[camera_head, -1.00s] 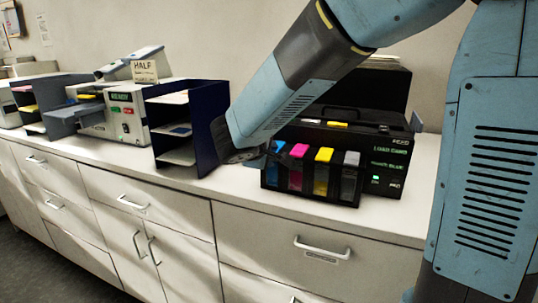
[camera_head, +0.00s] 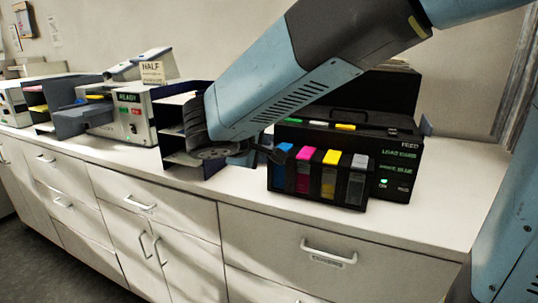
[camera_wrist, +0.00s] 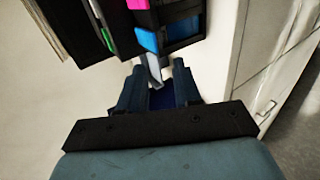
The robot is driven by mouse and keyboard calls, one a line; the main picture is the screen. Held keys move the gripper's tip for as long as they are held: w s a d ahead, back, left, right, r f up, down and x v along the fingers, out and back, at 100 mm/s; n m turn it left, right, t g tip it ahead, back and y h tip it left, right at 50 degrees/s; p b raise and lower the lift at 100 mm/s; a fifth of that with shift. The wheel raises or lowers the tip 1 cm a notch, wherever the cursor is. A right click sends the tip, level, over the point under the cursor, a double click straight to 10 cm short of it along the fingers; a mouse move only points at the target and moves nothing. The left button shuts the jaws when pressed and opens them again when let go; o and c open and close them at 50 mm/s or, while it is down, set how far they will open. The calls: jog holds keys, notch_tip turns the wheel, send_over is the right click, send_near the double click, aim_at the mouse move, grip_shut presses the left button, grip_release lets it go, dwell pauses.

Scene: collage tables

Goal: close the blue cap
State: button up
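The black printer (camera_head: 400,150) holds a row of ink tanks with blue, magenta, yellow and grey tops at its front. The blue cap (camera_head: 285,147) is at the left end of the row; it also shows as a bright blue patch in the wrist view (camera_wrist: 147,40). I cannot tell how far it stands open. My gripper (camera_wrist: 157,72) has its two fingers apart, just beside the blue cap. A pale grey-blue strip (camera_wrist: 155,68) shows between the fingertips; I cannot tell what it belongs to. In the head view my arm hides most of the gripper.
A dark letter rack (camera_head: 182,130) stands left of the printer, close behind my wrist. A grey machine (camera_head: 130,115) with a lit READY panel and a HALF sign (camera_head: 152,72) stand further left. The white counter (camera_head: 450,215) is clear right of the printer.

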jog(key=shift+v, duration=1.55)
jog(key=shift+d, duration=0.1)
jog(key=s+d+f+m+g+y, duration=0.1)
jog(key=s+d+m+g+y, duration=0.1)
jog(key=s+d+m, duration=0.4)
jog(key=s+d+f+m+g+y, duration=0.1)
jog(key=s+d+m, duration=0.5)
jog(key=d, duration=1)
jog(key=shift+s+f+g+y, duration=0.3)
jog(key=shift+s+g+y, duration=0.6)
jog(key=shift+s+y, duration=0.3)
jog(key=shift+w+d, duration=0.1)
